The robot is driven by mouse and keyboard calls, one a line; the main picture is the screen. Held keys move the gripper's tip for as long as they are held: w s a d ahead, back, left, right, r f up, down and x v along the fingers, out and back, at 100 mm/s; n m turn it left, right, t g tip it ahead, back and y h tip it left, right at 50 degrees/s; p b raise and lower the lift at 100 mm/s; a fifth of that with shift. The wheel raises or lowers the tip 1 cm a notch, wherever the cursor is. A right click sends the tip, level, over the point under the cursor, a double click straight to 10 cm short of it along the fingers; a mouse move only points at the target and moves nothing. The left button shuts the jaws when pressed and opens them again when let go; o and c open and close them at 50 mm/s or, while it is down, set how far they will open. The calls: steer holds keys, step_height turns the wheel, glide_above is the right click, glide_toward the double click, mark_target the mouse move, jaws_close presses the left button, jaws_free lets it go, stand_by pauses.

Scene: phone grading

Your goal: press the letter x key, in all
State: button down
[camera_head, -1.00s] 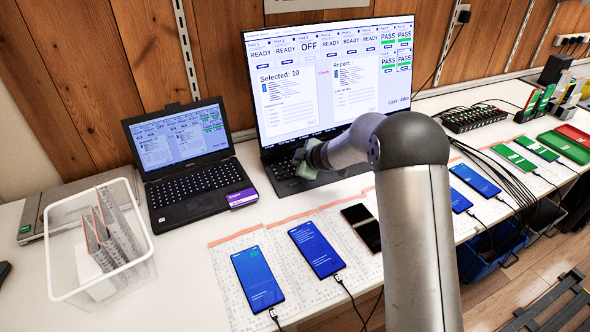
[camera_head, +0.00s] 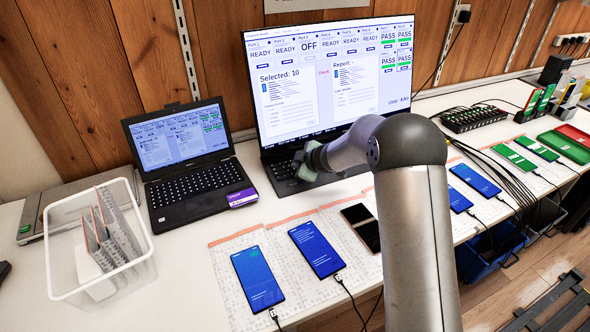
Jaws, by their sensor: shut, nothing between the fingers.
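The larger laptop (camera_head: 268,160) stands open at the back middle, its bright screen showing port tiles, "Selected: 10" and a report panel. My gripper (camera_head: 304,173) is over the left part of its keyboard, at or just above the keys; I cannot tell whether it touches. Its fingers are shut with nothing between them. The letter x key cannot be made out at this size, and my gripper and arm hide much of the keyboard. A smaller black laptop (camera_head: 163,212) stands open to the left, its keyboard clear of my arm.
Phones such as this blue-screened one (camera_head: 258,280) lie on paper mats along the front edge, with cables.

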steer(key=shift+f, duration=0.35)
stand_by(0.5)
steer(key=shift+r, duration=0.15)
steer(key=shift+r+p, duration=0.65)
steer(key=shift+p, duration=0.2)
steer(key=r+p, duration=0.5)
steer(key=shift+s+d, duration=0.1)
steer(key=shift+s, duration=0.2)
stand_by(0.5)
